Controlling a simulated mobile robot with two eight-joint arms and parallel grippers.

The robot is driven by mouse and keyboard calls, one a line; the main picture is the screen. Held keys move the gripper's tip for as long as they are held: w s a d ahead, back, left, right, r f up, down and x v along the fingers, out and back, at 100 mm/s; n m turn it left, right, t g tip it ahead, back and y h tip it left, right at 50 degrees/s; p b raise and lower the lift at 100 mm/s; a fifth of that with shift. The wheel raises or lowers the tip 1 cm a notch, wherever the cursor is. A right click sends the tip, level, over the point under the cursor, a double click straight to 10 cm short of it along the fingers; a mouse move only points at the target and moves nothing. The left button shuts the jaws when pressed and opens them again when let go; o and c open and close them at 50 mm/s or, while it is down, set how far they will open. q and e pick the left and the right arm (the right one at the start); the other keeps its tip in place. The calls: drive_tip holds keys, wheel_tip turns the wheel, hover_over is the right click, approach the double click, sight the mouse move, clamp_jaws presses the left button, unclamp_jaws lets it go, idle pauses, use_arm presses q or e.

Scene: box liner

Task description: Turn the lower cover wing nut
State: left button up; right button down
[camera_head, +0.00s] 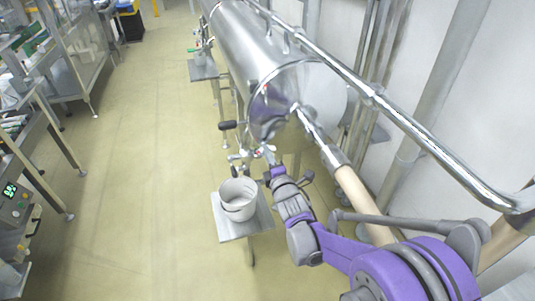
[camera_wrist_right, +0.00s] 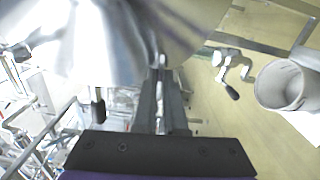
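The steel tank (camera_head: 235,40) lies lengthwise, with its shiny round cover (camera_head: 268,105) at the near end. In the head view my right gripper (camera_head: 269,157) is at the lower edge of the cover. In the right wrist view its two dark fingers (camera_wrist_right: 160,80) are close together and point at the underside of the shiny metal cover (camera_wrist_right: 90,45). A small metal piece (camera_wrist_right: 157,61) shows at the fingertips; I cannot tell whether it is the lower wing nut or whether the fingers hold it. My left gripper is not in view.
A white bucket (camera_head: 238,198) stands on a small metal stand (camera_head: 232,231) below the cover. It also shows in the wrist view (camera_wrist_right: 284,86). A valve (camera_wrist_right: 228,68) with a black handle is nearby. A steel pipe (camera_head: 400,115) runs along the right.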

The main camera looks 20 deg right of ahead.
drive_tip(key=shift+m, duration=0.3)
drive_tip(key=m+b, duration=0.4)
drive_tip(key=m, duration=1.3)
drive_tip(key=shift+m+b, duration=0.3)
drive_tip(key=shift+m, duration=0.1)
idle(0.5)
drive_tip(key=c, duration=1)
unclamp_jaws()
